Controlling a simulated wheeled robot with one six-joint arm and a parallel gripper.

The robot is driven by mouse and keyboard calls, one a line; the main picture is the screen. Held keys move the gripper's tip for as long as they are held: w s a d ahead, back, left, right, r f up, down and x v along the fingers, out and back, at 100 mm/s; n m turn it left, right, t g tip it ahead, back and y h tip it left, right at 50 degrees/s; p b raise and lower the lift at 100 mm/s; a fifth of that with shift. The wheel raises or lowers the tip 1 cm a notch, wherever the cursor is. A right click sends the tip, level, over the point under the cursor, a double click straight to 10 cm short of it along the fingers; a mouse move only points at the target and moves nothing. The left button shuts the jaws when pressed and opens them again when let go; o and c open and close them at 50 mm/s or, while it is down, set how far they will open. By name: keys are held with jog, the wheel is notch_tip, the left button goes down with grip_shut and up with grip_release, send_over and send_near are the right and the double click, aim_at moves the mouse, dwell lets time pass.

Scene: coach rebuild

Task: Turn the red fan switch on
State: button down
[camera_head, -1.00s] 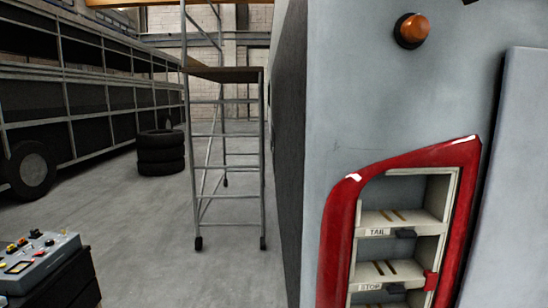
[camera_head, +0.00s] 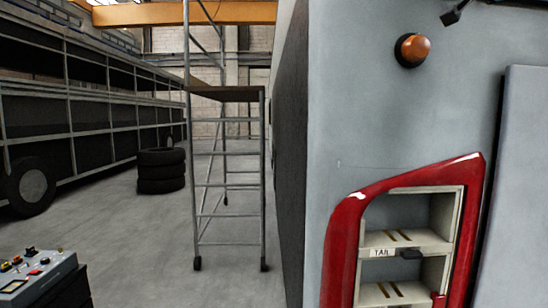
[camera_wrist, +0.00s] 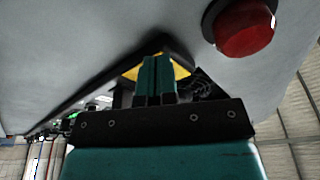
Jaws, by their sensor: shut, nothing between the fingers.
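My gripper (camera_wrist: 158,78) shows only in the wrist view, its two teal fingers together and empty. A dark-edged opening with a yellow patch (camera_wrist: 130,74) lies behind the fingertips; I cannot tell whether they touch it. A round red lens or knob (camera_wrist: 243,28) sits on a pale surface up and right of the fingers, apart from them. In the head view, a grey control box (camera_head: 62,266) at the lower left carries small coloured controls, some red (camera_head: 35,272). No fan label is readable, so I cannot tell which part is the red fan switch.
A red-framed recess (camera_head: 341,250) with shelves, one marked TAIL, is in the grey coach wall (camera_head: 340,110) at right. An orange lamp (camera_head: 414,49) is above. A scaffold ladder (camera_head: 229,185) and stacked tyres (camera_head: 161,171) stand on open floor (camera_head: 130,240).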

jog(key=r+b+v, duration=0.1)
jog(key=b+v, duration=0.1)
jog(key=v, duration=0.4)
jog(key=shift+s+d+r, duration=0.35)
jog(key=shift+d+r, duration=0.05)
jog(key=shift+d, duration=0.2)
jog(key=shift+b, duration=0.3)
jog(key=a+f+n+g+y+b, duration=0.25)
jog(key=a+f, duration=0.25)
jog(key=f, duration=0.7)
jog(key=a+f+n+g+y+b, duration=0.15)
jog(key=a+f+g, duration=0.25)
jog(key=f, duration=0.8)
jog(key=a+f+n+g+y+b, duration=0.1)
jog(key=a+f+n+g+b, duration=0.3)
jog(key=f, duration=0.8)
jog(key=s+a+f+n+g+b, duration=0.1)
jog(key=s+a+f+n+g, duration=0.2)
jog(key=s+f, duration=0.9)
jog(key=s+a+f+n+g+y+b, duration=0.1)
jog(key=s+a+f+g, duration=0.4)
jog(key=s+f, duration=0.8)
notch_tip(320, 180, down, 6)
jog(key=shift+a+r+n+g+b, duration=0.15)
jog(key=shift+a+n+g+b, duration=0.2)
jog(key=shift+n+g+b, duration=0.5)
